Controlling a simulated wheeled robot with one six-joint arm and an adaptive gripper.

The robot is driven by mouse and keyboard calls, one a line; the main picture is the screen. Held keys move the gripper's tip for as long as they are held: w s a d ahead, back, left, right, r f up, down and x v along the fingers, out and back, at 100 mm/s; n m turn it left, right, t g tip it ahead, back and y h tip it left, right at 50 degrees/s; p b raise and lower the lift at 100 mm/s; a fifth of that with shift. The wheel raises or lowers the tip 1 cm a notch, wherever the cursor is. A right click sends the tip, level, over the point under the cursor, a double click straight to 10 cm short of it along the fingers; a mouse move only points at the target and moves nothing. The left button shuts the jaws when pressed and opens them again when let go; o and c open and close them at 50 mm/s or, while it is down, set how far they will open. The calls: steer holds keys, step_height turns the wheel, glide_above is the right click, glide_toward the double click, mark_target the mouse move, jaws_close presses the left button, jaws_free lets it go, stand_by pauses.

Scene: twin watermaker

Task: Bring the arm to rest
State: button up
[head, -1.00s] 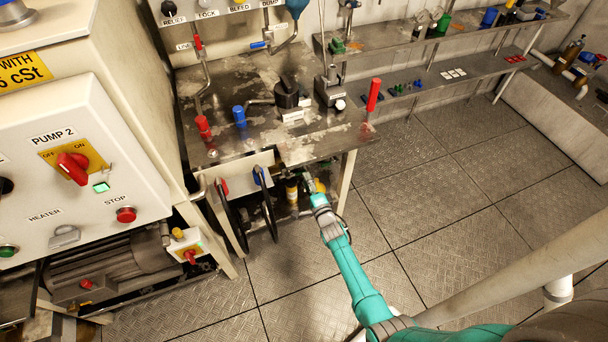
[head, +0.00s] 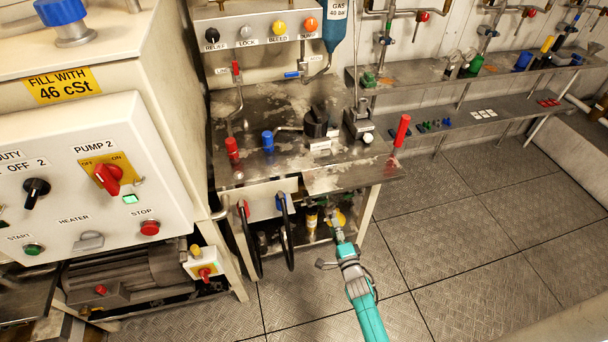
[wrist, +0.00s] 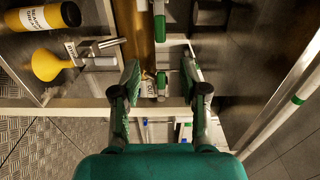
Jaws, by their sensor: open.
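My gripper (head: 338,234) is at the end of my teal arm, near the front edge of the steel workbench (head: 345,181) and in front of the space under it. In the wrist view my gripper (wrist: 161,82) has its two fingers spread apart with nothing held between them. Beyond the fingers is a small labelled fitting (wrist: 160,84) and a green-and-metal pipe part (wrist: 160,27). I cannot tell how far they are from the fingertips.
A yellow funnel (wrist: 50,64) and a yellow bottle (wrist: 45,17) lie left of the fingers. Two black hoses (head: 286,233) hang at the bench front. The pump panel (head: 95,185) stands left. A red-handled lever (head: 401,131) rises at the bench's right corner. Open floor (head: 480,230) lies right.

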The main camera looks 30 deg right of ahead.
steer(key=s+a+r+n+y, duration=0.1)
steer(key=s+a+r+n, duration=0.15)
steer(key=s+a, duration=0.4)
steer(key=s+a+r+n+g+y, duration=0.15)
steer(key=s+a+n, duration=0.25)
steer(key=s, duration=0.5)
steer(key=s+a+r+n+t, duration=0.1)
steer(key=s+a+r+n, duration=0.1)
steer(key=s+a+n, duration=0.45)
steer(key=s+a+r+n+g+y, duration=0.2)
steer(key=s+r+n, duration=0.6)
steer(key=s+r, duration=0.9)
step_height(320, 180, up, 4)
steer(key=shift+s+a+f, duration=0.2)
steer(key=shift+s+a, duration=0.2)
steer(key=shift+a, duration=0.25)
steer(key=shift+y, duration=0.25)
